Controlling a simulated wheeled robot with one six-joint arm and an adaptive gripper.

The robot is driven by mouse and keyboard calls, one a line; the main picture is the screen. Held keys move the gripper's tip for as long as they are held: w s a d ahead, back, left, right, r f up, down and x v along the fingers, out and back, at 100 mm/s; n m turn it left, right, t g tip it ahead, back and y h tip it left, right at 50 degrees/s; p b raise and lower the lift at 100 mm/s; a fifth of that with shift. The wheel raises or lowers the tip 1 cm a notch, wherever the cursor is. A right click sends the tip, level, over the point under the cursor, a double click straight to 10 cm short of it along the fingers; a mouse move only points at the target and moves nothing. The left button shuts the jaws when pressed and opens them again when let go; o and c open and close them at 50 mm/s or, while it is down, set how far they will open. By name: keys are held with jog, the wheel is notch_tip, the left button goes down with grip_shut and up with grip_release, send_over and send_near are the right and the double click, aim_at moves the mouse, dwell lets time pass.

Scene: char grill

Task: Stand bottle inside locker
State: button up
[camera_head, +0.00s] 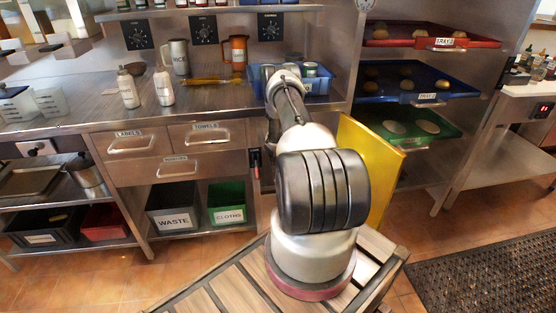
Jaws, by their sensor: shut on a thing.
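Two white bottles stand upright on the steel counter: a left bottle (129,90) with a grey top and a right bottle (164,88). A yellow panel (372,165), which looks like an open door, stands upright at the right end of the counter front. My arm covers the area to its left, so any locker opening there is hidden. My arm reaches forward to the counter edge, in front of a blue crate (318,84). My gripper's fingers are hidden by the arm, and nothing held shows.
The crate holds several jars. WASTE (172,221) and CLOTHS (227,205) bins sit below drawers. A tray rack (410,148) is at the right.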

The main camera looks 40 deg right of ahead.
jog(key=o, duration=1.3)
jog(key=shift+f, duration=0.1)
jog(key=s+a+r, duration=0.2)
jog(key=s+a, duration=0.1)
jog(key=s, duration=0.3)
jog(key=s+a+r, duration=0.2)
jog(key=s, duration=0.5)
jog(key=shift+s+a+r, duration=0.15)
jog(key=shift+a+r, duration=0.15)
jog(key=shift+a, duration=0.1)
